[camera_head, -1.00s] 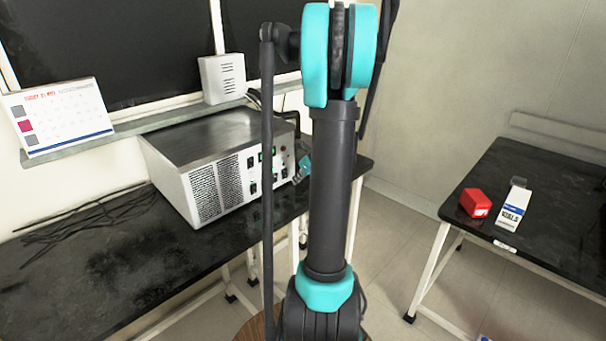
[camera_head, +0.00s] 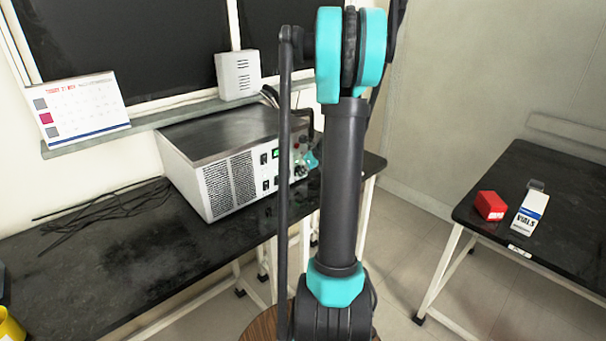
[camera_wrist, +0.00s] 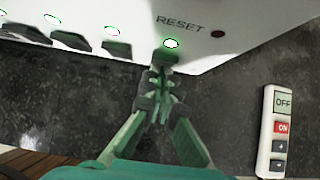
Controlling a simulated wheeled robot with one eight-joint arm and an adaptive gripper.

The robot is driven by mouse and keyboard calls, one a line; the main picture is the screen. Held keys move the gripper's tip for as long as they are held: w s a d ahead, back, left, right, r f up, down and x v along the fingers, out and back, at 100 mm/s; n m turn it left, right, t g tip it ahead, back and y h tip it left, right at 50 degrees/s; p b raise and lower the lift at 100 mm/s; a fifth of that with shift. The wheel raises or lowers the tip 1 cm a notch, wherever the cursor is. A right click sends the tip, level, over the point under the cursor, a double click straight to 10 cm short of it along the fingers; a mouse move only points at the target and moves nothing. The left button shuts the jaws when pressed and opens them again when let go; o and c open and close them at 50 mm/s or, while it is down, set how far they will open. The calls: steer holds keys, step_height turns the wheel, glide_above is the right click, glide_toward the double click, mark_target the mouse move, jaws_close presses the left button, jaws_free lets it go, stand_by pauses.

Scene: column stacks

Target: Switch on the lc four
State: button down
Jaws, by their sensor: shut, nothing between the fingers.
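A grey metal box with a white front (camera_head: 237,180) stands on the dark bench at left. Its front carries a vent grille, several dark switches and a green light (camera_head: 276,153). In the wrist view the front panel (camera_wrist: 245,22) has several lit green lights, a "RESET" label and a dark red button (camera_wrist: 218,34). No "lc four" label is readable. My gripper (camera_wrist: 160,80) is shut and empty, its tips at a dark switch (camera_wrist: 165,57) below the rightmost green light (camera_wrist: 170,43). Whether they touch is unclear.
A white remote (camera_wrist: 275,135) marked "OFF" and "ON" lies right of my gripper. Cables (camera_head: 105,205) lie on the left bench. A right table (camera_head: 565,220) holds a red box (camera_head: 490,206) and a vials carton (camera_head: 530,212). Floor between benches is clear.

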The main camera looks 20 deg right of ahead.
steer(key=shift+r, duration=0.1)
steer(key=shift+r, duration=0.75)
steer(key=shift+s+d, duration=0.15)
steer(key=shift+s, duration=0.15)
steer(key=s, duration=0.1)
steer(key=s+d+r, duration=0.1)
steer(key=s, duration=0.2)
steer(key=shift+s+d+r, duration=0.1)
steer(key=shift+d+r, duration=0.15)
steer(key=shift+r, duration=0.05)
steer(key=v, duration=0.8)
steer(key=shift+r, duration=0.2)
